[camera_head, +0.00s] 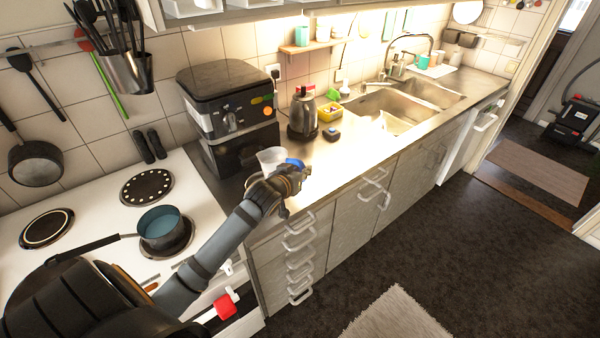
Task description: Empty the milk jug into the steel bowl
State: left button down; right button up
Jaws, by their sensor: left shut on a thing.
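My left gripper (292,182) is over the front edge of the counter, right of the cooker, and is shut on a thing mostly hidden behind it. A pale, translucent vessel (270,158), which looks like the milk jug, shows just behind the gripper. A small blue part (295,163) shows beside it; I cannot tell whether it belongs to the jug. I cannot make out the steel bowl; the arm and gripper may hide it. My right gripper is not in view.
A black air fryer (232,112) stands behind the gripper, with a kettle (303,115) and a yellow tub (329,112) to its right. A blue-lined saucepan (160,222) sits on the white cooker (88,205).

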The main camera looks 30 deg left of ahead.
aim_at(300, 161)
pick_arm(q)
jog(key=shift+r, duration=0.1)
jog(key=r+n+p, duration=0.1)
jog(key=p, duration=0.1)
jog(key=shift+r+h+p, duration=0.15)
jog(key=shift+h+p, duration=0.15)
jog(key=shift+h, duration=0.1)
jog(key=shift+r+p, duration=0.2)
jog(key=shift+p, duration=0.2)
jog(key=shift+r+n+p, duration=0.1)
jog(key=shift+n+p, duration=0.2)
jog(key=shift+n, duration=0.1)
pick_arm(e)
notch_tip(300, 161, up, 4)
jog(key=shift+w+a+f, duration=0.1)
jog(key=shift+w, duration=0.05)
pick_arm(q)
jog(key=shift+r, duration=0.1)
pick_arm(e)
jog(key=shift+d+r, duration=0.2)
pick_arm(q)
jog(key=shift+a+r+n+h+p, duration=0.1)
jog(key=shift+r+n+h+p, duration=0.3)
jog(key=shift+p, duration=0.45)
jog(key=shift+a+r+n+t+h+p, duration=0.15)
jog(key=shift+r+n+t+h+p, duration=0.25)
jog(key=shift+p, duration=0.5)
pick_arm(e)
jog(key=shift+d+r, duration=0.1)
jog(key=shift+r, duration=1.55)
